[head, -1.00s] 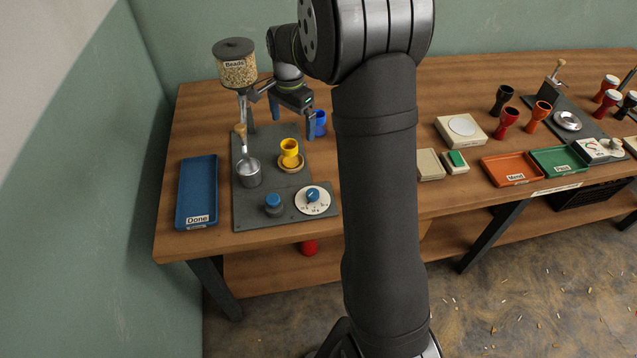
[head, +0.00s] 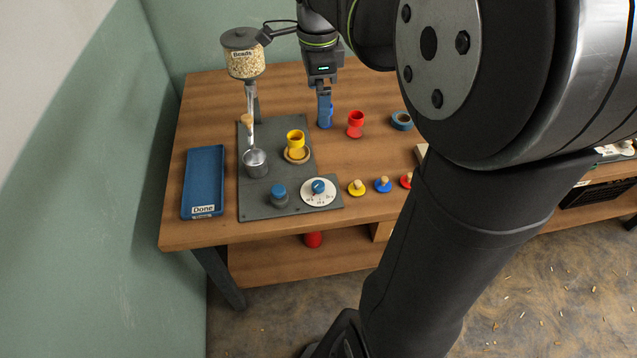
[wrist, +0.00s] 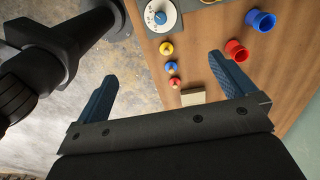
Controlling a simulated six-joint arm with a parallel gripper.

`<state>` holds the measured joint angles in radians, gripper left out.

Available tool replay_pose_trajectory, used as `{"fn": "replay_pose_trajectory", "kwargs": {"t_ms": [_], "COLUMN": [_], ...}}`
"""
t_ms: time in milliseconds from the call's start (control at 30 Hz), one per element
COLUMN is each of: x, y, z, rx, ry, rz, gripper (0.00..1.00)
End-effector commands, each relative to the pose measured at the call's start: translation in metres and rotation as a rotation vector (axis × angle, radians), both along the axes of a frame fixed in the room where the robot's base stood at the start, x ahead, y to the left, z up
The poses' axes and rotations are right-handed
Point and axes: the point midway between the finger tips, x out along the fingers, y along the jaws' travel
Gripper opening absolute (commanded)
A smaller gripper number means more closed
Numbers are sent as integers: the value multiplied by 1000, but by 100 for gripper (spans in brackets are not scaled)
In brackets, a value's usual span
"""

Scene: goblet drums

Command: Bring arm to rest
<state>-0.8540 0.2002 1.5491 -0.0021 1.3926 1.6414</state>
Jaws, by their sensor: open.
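My gripper (head: 324,122) hangs above the table, seen edge-on in the head view, to the right of the yellow goblet drum. In the wrist view my gripper (wrist: 162,66) has its two blue fingers wide apart with nothing between them. A blue cup-shaped drum (head: 331,113) stands partly hidden behind the fingers in the head view; it also shows in the wrist view (wrist: 262,20). A red cup-shaped drum (head: 355,119) stands to its right. My large arm links hide the right part of the table.
A grey board (head: 256,207) holds a bead hopper (head: 243,58), a metal cup (head: 256,164), a yellow drum (head: 296,138) and a dial (head: 319,192). An empty blue Done tray (head: 204,178) lies left. Small yellow (head: 356,187), blue (head: 383,184) and red (head: 406,180) knobbed pieces sit near the front edge.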

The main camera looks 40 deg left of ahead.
Motion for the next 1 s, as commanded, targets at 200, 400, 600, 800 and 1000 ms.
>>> {"fn": "replay_pose_trajectory", "kwargs": {"t_ms": [200,400,600,800,1000], "x": [0,0,0,0,0], "y": [0,0,0,0,0], "z": [-36,-47,-47,-47,-47], "rx": [-1,1,1,1,1], "ry": [1,-1,-1,-1,-1], "rz": [1,1,2,2,2], "gripper": [100,100,100,100,100]}}
